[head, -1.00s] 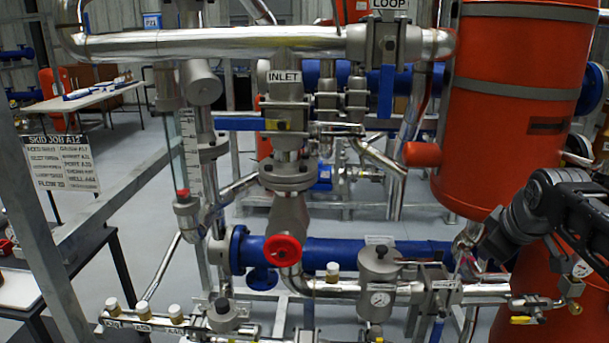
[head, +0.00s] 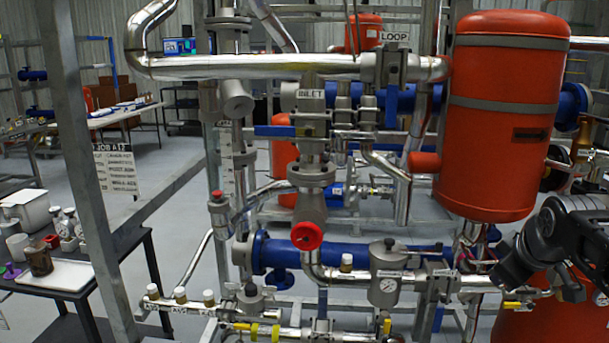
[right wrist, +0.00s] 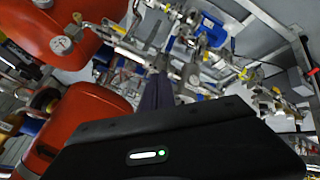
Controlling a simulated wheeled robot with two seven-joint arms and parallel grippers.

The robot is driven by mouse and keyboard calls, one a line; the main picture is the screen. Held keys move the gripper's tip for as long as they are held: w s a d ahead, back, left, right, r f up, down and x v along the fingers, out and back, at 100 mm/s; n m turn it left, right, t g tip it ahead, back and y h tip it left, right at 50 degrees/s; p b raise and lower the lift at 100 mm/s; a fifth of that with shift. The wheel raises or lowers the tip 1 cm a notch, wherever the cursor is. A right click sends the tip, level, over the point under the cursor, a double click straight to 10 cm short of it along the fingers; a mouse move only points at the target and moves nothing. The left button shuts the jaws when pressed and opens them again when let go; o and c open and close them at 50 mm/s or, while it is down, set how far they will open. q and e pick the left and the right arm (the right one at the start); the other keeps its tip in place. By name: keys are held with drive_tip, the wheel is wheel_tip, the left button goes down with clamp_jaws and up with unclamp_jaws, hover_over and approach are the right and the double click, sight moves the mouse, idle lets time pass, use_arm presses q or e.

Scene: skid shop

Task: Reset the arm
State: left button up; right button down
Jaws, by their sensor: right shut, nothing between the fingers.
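My right arm comes in from the right edge in the head view, in front of the red tanks. Its gripper (head: 487,267) points left toward the pipework, dark and partly lost against it. In the right wrist view the gripper's dark fingers (right wrist: 158,92) are together with nothing between them. The fingers appear apart from the pipes and valves behind them. My left gripper is not in either view.
A large red tank (head: 505,120) stands close to my right arm. The pipe skid with its red handwheel (head: 307,236) and gauge pot (head: 388,275) fills the middle. A dark side table (head: 118,262) with a white tray stands at left. Floor shows between them.

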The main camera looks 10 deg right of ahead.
drive_tip(key=w+a+f+m+t+y, duration=0.1)
drive_tip(key=w+a+f, duration=0.2)
drive_tip(key=w+a, duration=0.15)
drive_tip(key=w+a+f+m+t, duration=0.2)
drive_tip(key=w+a+f, duration=0.1)
drive_tip(key=w, duration=0.3)
drive_tip(key=w+a+f+m+g+y, duration=0.1)
drive_tip(key=a+f+y, duration=0.1)
drive_tip(key=a+f, duration=0.65)
drive_tip(key=w+a+f+y, duration=0.1)
drive_tip(key=a+f, duration=0.4)
drive_tip(key=f, duration=0.6)
drive_tip(key=s+a+f+m+g+y, duration=0.1)
drive_tip(key=s+a+f+g, duration=0.1)
drive_tip(key=s+a+f, duration=0.4)
drive_tip(key=s+a+f+m+g+y, duration=0.1)
drive_tip(key=s+a+f, duration=0.3)
drive_tip(key=f, duration=0.5)
drive_tip(key=s+a+f+g, duration=0.1)
drive_tip(key=s+a+f, duration=0.2)
drive_tip(key=s, duration=0.3)
drive_tip(key=s+a+f+g, duration=0.2)
drive_tip(key=s+a+f, duration=0.2)
drive_tip(key=s, duration=0.3)
drive_tip(key=s+a+f+g+y, duration=0.1)
drive_tip(key=s+a+f+g, duration=0.1)
drive_tip(key=s+a+f, duration=0.2)
drive_tip(key=shift+s+f, duration=0.45)
drive_tip(key=shift+s, duration=0.75)
